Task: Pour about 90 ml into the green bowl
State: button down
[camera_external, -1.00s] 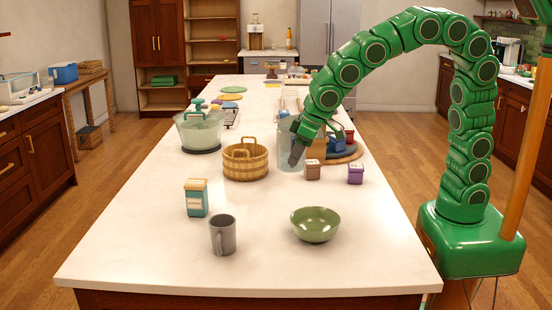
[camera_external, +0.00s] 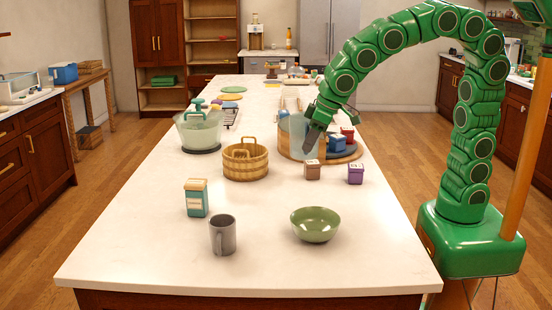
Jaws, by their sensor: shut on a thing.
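The green bowl (camera_external: 315,225) stands upright at the front right of the counter and looks empty. A clear bluish container (camera_external: 293,129), like a jug or tall glass, is at my gripper (camera_external: 308,147), which is shut on it from the right. The container is roughly upright, behind the bowl and apart from it, and appears held above the counter.
The wooden tray (camera_external: 350,155) holds small items. The counter around the bowl is clear.

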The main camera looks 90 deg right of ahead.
jog(key=s+a+r+n+y, duration=0.1)
jog(key=s+a+n, duration=0.4)
jog(key=a, duration=1.2)
jog(key=s+a+r+n+y, duration=0.1)
jog(key=s+a+r, duration=0.1)
jog(key=s+a, duration=1.1)
jog(key=s+x, duration=0.1)
jog(key=x, duration=0.4)
jog(key=a+x, duration=0.1)
jog(key=x, duration=0.5)
jog(key=s+a+f+x, duration=0.1)
jog(key=x, duration=0.5)
jog(key=shift+s+a+f, duration=0.1)
jog(key=shift+s, duration=0.2)
